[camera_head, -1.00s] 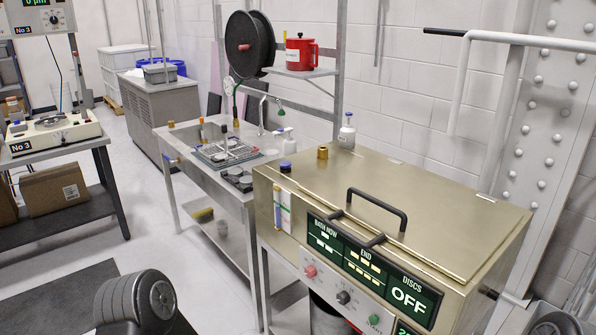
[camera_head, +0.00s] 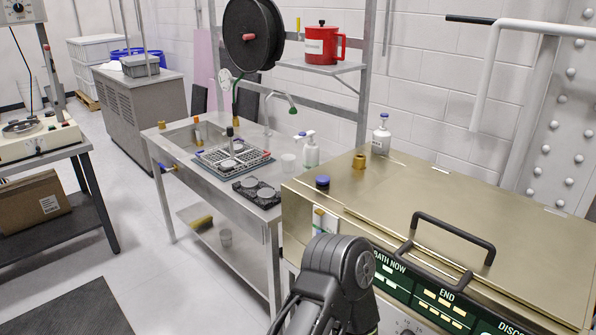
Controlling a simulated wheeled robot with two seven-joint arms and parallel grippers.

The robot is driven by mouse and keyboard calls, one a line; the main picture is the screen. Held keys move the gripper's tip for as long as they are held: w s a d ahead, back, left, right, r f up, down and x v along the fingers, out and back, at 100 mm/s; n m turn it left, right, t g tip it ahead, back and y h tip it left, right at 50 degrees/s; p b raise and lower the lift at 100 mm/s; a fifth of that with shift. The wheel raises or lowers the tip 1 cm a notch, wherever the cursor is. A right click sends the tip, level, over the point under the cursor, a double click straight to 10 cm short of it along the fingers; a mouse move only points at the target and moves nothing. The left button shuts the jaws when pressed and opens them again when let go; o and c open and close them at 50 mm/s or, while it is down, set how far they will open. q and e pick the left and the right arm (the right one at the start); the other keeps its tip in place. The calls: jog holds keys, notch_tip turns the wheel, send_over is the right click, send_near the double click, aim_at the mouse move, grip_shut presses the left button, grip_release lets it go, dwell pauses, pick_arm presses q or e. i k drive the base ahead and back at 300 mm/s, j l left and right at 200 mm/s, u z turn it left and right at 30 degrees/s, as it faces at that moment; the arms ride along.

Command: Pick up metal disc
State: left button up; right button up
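Two grey metal discs lie on a black holder on the steel sink bench, one nearer (camera_head: 266,194) and one just behind it (camera_head: 248,183). Another pale disc (camera_head: 228,163) appears to lie in the wire rack (camera_head: 215,157) behind them. A dark jointed link of one of my arms rises at the bottom centre, in front of the brass-coloured machine. It is well short of the discs in the picture. Neither gripper's fingers show.
The brass-coloured machine (camera_head: 390,200) with a black handle fills the right. A blue-capped bottle (camera_head: 381,135) and a brass knob (camera_head: 359,162) are on or behind its top. A soap bottle (camera_head: 311,150) and clear cup (camera_head: 288,163) stand near the discs.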

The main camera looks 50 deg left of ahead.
aim_at(250, 184)
jog(key=j+z, duration=0.1)
jog(key=j, duration=0.95)
jog(key=k+j+z, duration=0.15)
jog(key=j, duration=0.9)
jog(key=j+z, duration=0.15)
jog(key=j, duration=0.35)
jog(key=k+j, duration=0.15)
jog(key=j, duration=0.35)
jog(key=k+j+z, duration=0.15)
jog(key=j, duration=0.85)
jog(key=k+j+z, duration=0.05)
